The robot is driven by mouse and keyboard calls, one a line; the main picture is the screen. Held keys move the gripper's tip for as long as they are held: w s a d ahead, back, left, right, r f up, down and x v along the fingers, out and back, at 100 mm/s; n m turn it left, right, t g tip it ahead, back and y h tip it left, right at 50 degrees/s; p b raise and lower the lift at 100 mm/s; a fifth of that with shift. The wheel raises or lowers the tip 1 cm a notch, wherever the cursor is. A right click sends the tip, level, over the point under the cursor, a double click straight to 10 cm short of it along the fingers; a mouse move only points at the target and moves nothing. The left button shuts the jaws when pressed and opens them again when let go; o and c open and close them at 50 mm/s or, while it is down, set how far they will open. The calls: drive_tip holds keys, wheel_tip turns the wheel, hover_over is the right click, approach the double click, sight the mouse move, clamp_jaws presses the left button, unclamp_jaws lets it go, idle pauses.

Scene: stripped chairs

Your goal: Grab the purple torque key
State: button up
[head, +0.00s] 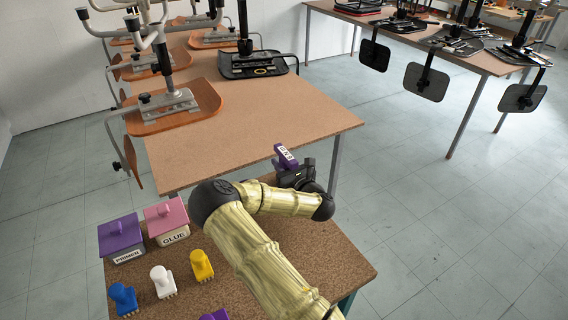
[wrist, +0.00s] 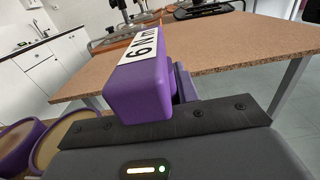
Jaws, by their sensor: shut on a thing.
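The purple torque key (head: 284,156) has a white label; in the wrist view the key (wrist: 140,90) reads "6 N m", its last letter partly cut. My gripper (head: 292,170) is shut on it and holds it up, past the far edge of the near small table. In the wrist view the dark jaws (wrist: 170,120) close around its lower part, which they hide.
The near table (head: 230,285) holds a purple PRIMER box (head: 121,238), a pink GLUE box (head: 167,220), and blue (head: 123,298), white (head: 163,281) and yellow (head: 201,265) pieces. A long table (head: 270,115) with chair parts stands beyond. Floor at right is clear.

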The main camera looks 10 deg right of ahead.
sight(283, 150)
wheel_tip(283, 150, up, 10)
drive_tip(key=shift+f+p, duration=0.1)
drive_tip(key=shift+p, duration=0.2)
